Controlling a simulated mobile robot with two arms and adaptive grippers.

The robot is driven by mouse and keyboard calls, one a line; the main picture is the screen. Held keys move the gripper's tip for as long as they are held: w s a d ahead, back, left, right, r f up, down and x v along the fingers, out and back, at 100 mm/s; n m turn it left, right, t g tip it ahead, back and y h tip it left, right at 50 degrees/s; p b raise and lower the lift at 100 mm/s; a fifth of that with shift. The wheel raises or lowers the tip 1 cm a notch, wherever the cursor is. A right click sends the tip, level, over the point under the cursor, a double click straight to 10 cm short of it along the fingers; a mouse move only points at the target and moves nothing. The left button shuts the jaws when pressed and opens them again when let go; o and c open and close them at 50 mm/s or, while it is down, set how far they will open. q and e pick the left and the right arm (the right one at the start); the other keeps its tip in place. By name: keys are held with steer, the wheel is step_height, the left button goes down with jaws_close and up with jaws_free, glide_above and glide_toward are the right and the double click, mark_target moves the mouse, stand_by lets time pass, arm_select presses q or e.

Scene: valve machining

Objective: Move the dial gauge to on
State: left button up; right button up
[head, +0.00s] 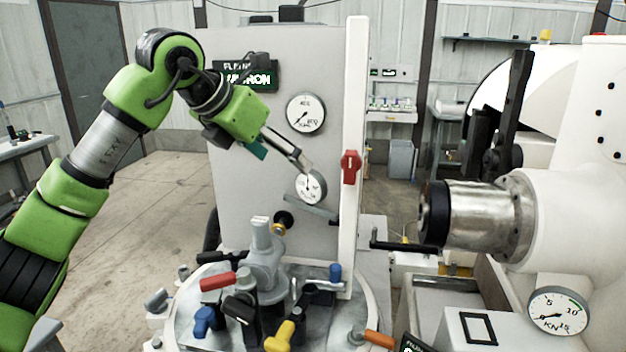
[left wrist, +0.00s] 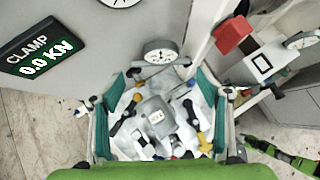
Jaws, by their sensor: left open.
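Two round white dial gauges sit on the grey panel, an upper one (head: 306,113) and a lower one (head: 311,187). A third dial gauge (head: 558,311) is on the machine at the lower right. I cannot tell which one the task means. My left gripper (head: 283,160) is open, with one finger overlapping the top of the lower gauge in the head view; contact cannot be told. In the left wrist view the lower gauge (left wrist: 161,52) shows beyond and between the teal fingers (left wrist: 155,80), with nothing held.
A red knob (head: 350,167) is on the white post right of the lower gauge. Below is a round fixture table (head: 180,325) with several coloured handles. A metal spindle (head: 480,215) juts in from the right. A lit clamp display (head: 250,77) is at the panel's left.

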mark_target(308, 182)
arm_select(q)
steer(key=p+x, duration=0.4)
steer(key=x, duration=0.7)
steer(key=shift+w+d, duration=0.1)
steer(key=shift+d, duration=0.2)
steer(key=shift+w+d+f, duration=0.15)
steer(key=shift+w+f, duration=0.1)
steer(key=shift+f, duration=0.15)
arm_select(e)
steer(key=r, duration=0.3)
steer(key=w+d+r, duration=0.1)
steer(key=shift+r, duration=0.25)
steer(key=shift+s, duration=0.15)
arm_select(q)
steer(key=c, duration=1.6)
arm_select(e)
steer(key=shift+s+a, duration=0.1)
steer(key=shift+a, duration=0.45)
